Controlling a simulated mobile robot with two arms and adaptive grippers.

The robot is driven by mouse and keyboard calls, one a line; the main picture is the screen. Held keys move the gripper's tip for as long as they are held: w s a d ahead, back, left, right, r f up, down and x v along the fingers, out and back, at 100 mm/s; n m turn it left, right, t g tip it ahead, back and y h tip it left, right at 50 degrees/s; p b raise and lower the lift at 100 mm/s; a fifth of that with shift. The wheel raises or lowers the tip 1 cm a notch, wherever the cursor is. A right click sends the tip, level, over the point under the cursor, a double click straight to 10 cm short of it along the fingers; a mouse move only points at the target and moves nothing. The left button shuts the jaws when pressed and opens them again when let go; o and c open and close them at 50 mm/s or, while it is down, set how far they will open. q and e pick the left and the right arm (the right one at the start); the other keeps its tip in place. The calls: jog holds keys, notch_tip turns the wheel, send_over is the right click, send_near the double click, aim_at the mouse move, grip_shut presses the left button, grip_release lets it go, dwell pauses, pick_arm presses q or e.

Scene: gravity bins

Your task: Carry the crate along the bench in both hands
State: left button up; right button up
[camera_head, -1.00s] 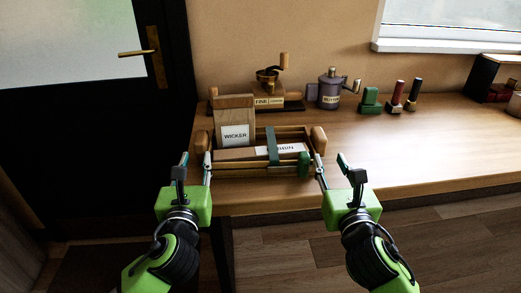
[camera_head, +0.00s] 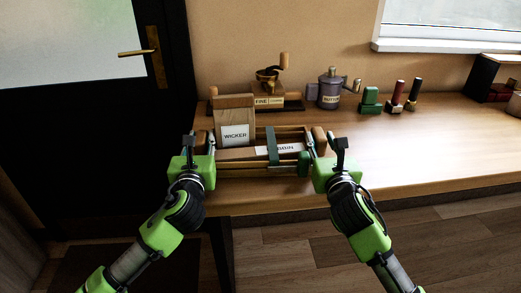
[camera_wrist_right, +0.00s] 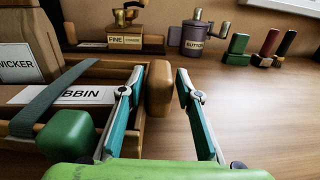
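The wooden crate (camera_head: 235,171) sits on the bench, with a rounded wooden handle block at each end. My right gripper (camera_head: 326,145) is open around the right handle (camera_wrist_right: 159,88). In the right wrist view the handle lies between its fingers, with a clear gap to the right finger.
Behind the crate stand a grinder labelled FINE (camera_head: 268,90) and a grey canister (camera_head: 330,90). Small green, red and black-topped items (camera_head: 393,98) stand further right. The bench (camera_head: 420,145) is clear right of the crate. A dark door (camera_head: 90,150) is at left.

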pick_arm(q)
grip_shut()
pick_arm(e)
grip_shut()
pick_arm(q)
jog(key=shift+r, duration=0.15)
pick_arm(e)
jog(key=shift+r, duration=0.1)
